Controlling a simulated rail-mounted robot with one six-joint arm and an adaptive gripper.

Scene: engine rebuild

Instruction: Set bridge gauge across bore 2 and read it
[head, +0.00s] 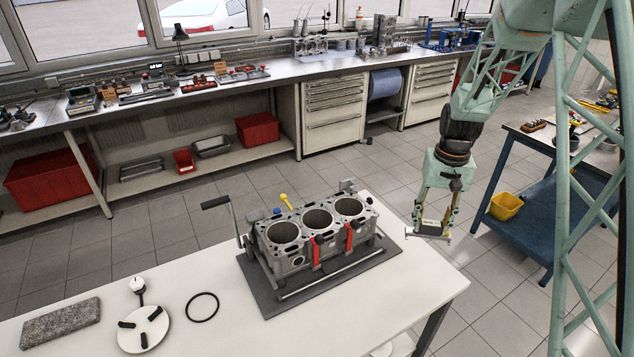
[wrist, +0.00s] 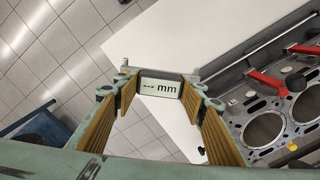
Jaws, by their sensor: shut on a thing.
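The bridge gauge (head: 431,231) is held in my gripper (head: 436,217), out past the right end of the white table. In the wrist view its display (wrist: 160,88) sits between the yellow-padded fingers and reads "--- mm". The engine block (head: 290,258) stands on a dark mat with three open bores facing up. The middle bore (head: 318,217) is clear and lies left of my gripper. In the wrist view the block (wrist: 245,105) is at the right, with two bores showing fully or in part; the gauge is apart from it.
Red clamps (head: 315,252) stand at the block's front side, and a crank handle (head: 215,202) sticks up at its left. A yellow-topped part (head: 285,199) rises behind it. A black ring (head: 202,307), a white disc (head: 143,328) and a stone slab (head: 60,322) lie on the table (head: 245,335).

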